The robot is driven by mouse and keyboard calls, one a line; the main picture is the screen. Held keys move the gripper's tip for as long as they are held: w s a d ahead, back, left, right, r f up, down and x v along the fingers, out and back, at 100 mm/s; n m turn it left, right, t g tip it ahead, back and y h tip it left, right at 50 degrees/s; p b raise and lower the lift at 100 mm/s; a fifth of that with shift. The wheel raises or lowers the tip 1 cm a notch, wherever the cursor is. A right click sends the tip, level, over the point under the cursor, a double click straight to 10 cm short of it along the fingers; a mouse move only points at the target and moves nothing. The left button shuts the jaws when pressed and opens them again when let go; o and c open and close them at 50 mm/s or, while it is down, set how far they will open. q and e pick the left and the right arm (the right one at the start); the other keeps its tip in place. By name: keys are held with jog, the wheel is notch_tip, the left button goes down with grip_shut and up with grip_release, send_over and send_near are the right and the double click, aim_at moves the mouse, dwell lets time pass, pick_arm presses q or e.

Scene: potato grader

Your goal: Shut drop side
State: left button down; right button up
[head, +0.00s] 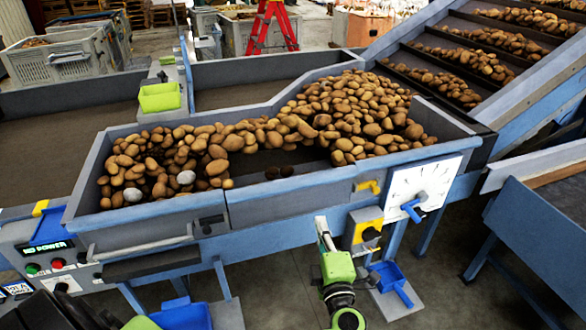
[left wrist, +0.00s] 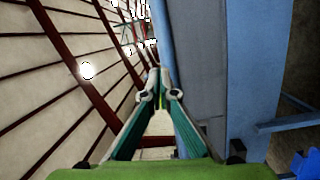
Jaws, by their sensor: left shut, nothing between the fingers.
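The potato trough (head: 285,185) stands across the middle of the head view, heaped with potatoes. Its front wall has a left panel (head: 150,226) with a grey bar handle (head: 145,247) and a dark latch (head: 211,223) at its right end. I cannot tell whether this panel is fully up. My left gripper (head: 322,226) is in front of the trough, below the right part of the front wall, fingers pointing up. Its fingers also show in the left wrist view (left wrist: 159,82), shut and empty, beside a blue beam (left wrist: 188,70). My right gripper is not in view.
A yellow-and-grey box (head: 366,228) and a white dial plate (head: 425,186) with a blue lever sit right of my left gripper. A control panel (head: 50,255) stands at the left. Floor is open at lower right.

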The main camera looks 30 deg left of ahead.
pick_arm(q)
notch_tip(320, 180, up, 3)
jog(key=s+a+n+g+p, duration=0.1)
jog(key=s+n+g+p, duration=0.1)
jog(key=n+g, duration=0.1)
jog(key=g+b, duration=0.1)
jog(key=b, duration=0.4)
send_near(290, 186)
jog(key=shift+n+y, duration=0.3)
jog(key=shift+y, duration=0.1)
jog(key=x, duration=0.3)
jog(key=f+x, duration=0.1)
jog(key=x, duration=0.2)
jog(key=shift+w, duration=0.2)
jog(key=shift+w+a, duration=0.15)
jog(key=shift+a, duration=0.05)
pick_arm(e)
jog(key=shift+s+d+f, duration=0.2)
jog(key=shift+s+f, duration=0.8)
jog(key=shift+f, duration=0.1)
pick_arm(q)
jog(key=shift+r, duration=0.1)
